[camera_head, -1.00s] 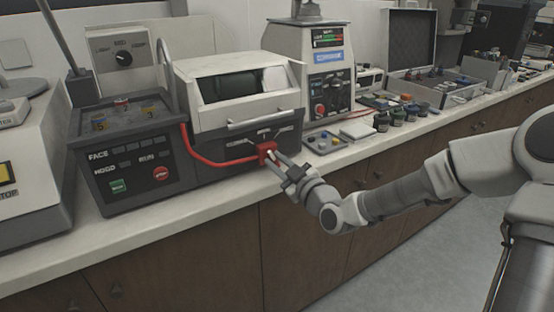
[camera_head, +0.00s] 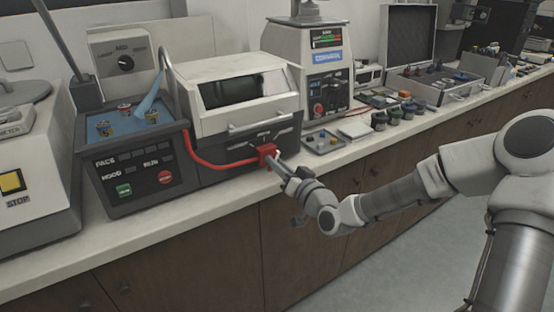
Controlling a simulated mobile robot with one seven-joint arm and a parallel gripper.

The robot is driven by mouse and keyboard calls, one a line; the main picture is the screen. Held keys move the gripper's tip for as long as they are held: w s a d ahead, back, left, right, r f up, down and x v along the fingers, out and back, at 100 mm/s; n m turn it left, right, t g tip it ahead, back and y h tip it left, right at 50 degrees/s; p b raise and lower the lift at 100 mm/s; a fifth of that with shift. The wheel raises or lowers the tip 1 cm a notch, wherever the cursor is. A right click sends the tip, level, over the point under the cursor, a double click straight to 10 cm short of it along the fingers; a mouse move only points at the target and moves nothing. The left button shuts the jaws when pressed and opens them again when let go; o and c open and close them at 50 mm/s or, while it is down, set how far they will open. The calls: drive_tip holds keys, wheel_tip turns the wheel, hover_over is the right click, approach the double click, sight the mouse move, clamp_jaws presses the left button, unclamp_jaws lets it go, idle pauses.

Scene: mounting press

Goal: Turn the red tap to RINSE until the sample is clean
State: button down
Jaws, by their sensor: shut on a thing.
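The red tap (camera_head: 267,151) sits on the front of the white and grey machine (camera_head: 240,95), with a red hose running left from it. My gripper (camera_head: 276,162) is shut on the red tap, and its fingers are seen edge-on. A pale blue stream (camera_head: 150,97) falls from the spout into the basin (camera_head: 100,144) on the left, which looks blue inside. Several small round samples stand in the basin. They are too small to tell how clean they are. The tap's markings cannot be read.
A control panel with a green button (camera_head: 124,190) and a red button (camera_head: 165,177) is below the basin. A tray (camera_head: 322,143) and several dark jars (camera_head: 379,121) stand right of the tap. The floor before the cabinets is free.

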drive_tip(key=shift+m+p, duration=0.6)
drive_tip(key=shift+m, duration=1)
drive_tip(key=c, duration=0.8)
unclamp_jaws()
drive_tip(key=shift+o, duration=0.2)
drive_tip(key=p+v, duration=1)
drive_tip(key=v, duration=0.7)
